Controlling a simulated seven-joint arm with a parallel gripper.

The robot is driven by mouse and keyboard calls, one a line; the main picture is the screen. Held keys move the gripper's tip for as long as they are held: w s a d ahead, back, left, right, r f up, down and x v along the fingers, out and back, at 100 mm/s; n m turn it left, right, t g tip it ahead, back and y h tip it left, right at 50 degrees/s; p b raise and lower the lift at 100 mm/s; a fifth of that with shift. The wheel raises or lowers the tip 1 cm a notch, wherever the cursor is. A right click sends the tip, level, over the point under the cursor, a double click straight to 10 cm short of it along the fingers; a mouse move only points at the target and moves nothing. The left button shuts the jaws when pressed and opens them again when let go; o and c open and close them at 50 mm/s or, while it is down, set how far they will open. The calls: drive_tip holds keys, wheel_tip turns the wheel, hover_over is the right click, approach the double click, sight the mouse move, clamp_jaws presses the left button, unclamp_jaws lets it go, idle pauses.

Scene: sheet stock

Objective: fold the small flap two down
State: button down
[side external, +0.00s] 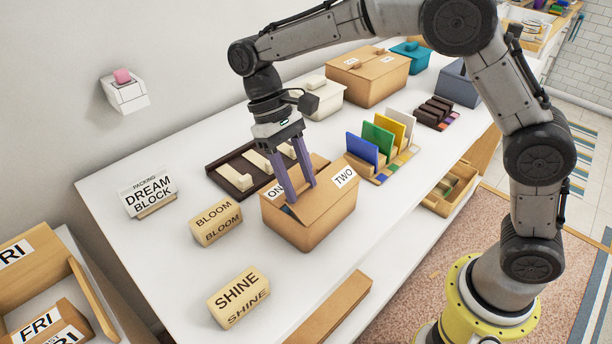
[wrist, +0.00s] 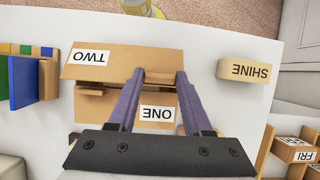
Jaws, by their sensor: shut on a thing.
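A tan cardboard box (side external: 310,231) stands on the white table. Flap two (side external: 343,178) bears the TWO label and lies along the box's right side; in the wrist view the flap (wrist: 110,65) is above my fingers. Flap one, labelled ONE (side external: 272,193), lies on the opposite side; its label is partly hidden by a finger in the side view and faces the camera in the wrist view (wrist: 157,114). My gripper (side external: 302,194) points down over the box top, its purple fingers shut on flap two near its inner edge. The exact grip is hard to see.
The BLOOM block (side external: 216,222) and SHINE block (side external: 238,296) lie left of the box. A dark tray with pale bars (side external: 234,176) is behind it. A rack of coloured panels (side external: 379,145) stands close on the right. The table's front left is partly clear.

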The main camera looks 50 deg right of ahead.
drive_tip(key=shift+w+f, duration=0.25)
drive_tip(key=shift+f, duration=0.2)
drive_tip(key=shift+w+f+g, duration=0.35)
drive_tip(key=shift+f+g, duration=0.2)
drive_tip(key=shift+g, duration=0.25)
drive_tip(key=shift+w+f+g, duration=0.1)
drive_tip(key=shift+f+g, duration=0.05)
drive_tip(key=shift+g, duration=0.55)
drive_tip(key=shift+w+f+g, duration=0.1)
drive_tip(key=shift+f+g, duration=0.05)
drive_tip(key=shift+g, duration=0.55)
drive_tip(key=shift+c, duration=1.6)
unclamp_jaws()
drive_tip(key=shift+r, duration=0.1)
